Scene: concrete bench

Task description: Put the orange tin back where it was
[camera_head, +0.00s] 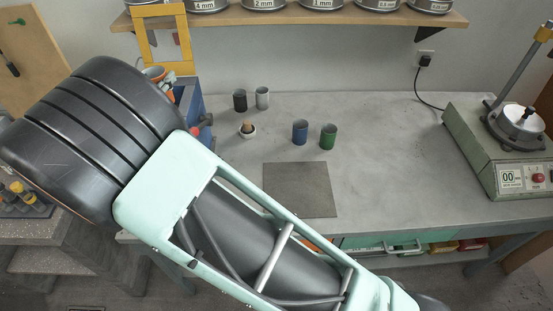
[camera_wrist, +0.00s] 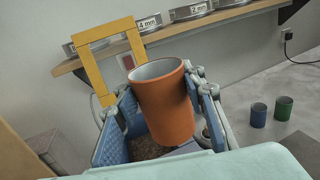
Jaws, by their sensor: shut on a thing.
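The orange tin (camera_wrist: 166,108) is held upright, slightly tilted, between the fingers of my gripper (camera_wrist: 163,90); its open top and pale inside show in the wrist view. In the head view only a small part of the tin (camera_head: 154,72) shows past my arm, beside a fingertip. My gripper is shut on the tin, near the blue box with the yellow frame at the back left of the bench. A blue tin (camera_head: 300,132), a green tin (camera_head: 328,136), a dark tin (camera_head: 239,100) and a grey tin (camera_head: 262,98) stand on the bench.
The blue box (camera_head: 191,100) and yellow frame (camera_head: 145,40) stand close to my gripper. A flat grey mat (camera_head: 300,190) lies bare. A shelf (camera_head: 300,17) with sieves runs above; a green machine (camera_head: 490,150) stands right.

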